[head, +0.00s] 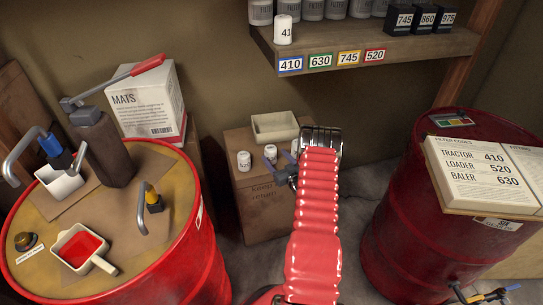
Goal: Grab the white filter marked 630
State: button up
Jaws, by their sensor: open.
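I cannot make out a filter marked 630 in the head view. A small white filter (244,160) stands on the wooden box (265,212); its mark is too small to read. Another white filter (283,30), whose visible mark reads 41, stands at the front of the shelf. The shelf edge carries a green-framed 630 label (320,60). My gripper (281,156) is at the end of my red arm, over the wooden box and just right of the small white filter. It is open, with blue-grey fingers, and partly hidden by my arm.
The shelf (380,52) holds several pale filters and dark boxes marked 745, 860 and 975. Red drums stand left (205,255) and right (395,240). A code board (480,175) lists baler 630. A cream tray (275,126) sits at the box's back.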

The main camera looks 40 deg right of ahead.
aim_at(274, 155)
jog(key=shift+x, duration=2.35)
jog(key=shift+a, duration=0.1)
jog(key=c, duration=1.3)
jog(key=shift+r, duration=0.15)
jog(key=shift+r, duration=4.9)
